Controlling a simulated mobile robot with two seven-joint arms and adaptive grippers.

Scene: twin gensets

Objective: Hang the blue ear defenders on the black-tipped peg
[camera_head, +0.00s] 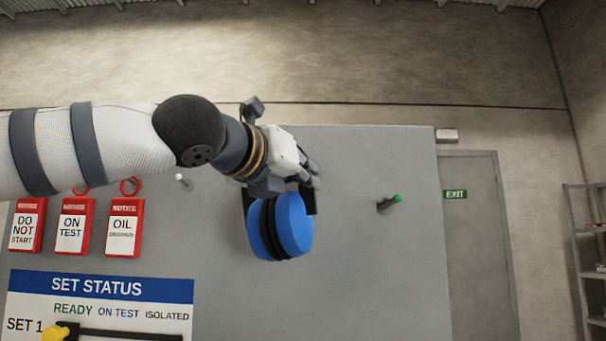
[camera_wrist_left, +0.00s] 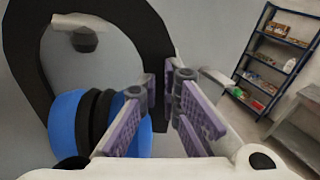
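The blue ear defenders (camera_head: 293,224) have blue cups and a black headband. In the head view they are in front of the grey board, cups low. My left gripper (camera_head: 308,184) is at the right side of the headband. In the left wrist view my left gripper (camera_wrist_left: 166,105) has its purple-padded fingers on either side of the black headband (camera_wrist_left: 157,38) and looks shut on it. A pale peg with a dark tip (camera_wrist_left: 86,39) shows inside the headband's arch. Whether the band rests on it I cannot tell. My right gripper is not in view.
Red-framed notice tags (camera_head: 122,228) hang at the left above a set status panel (camera_head: 100,291).

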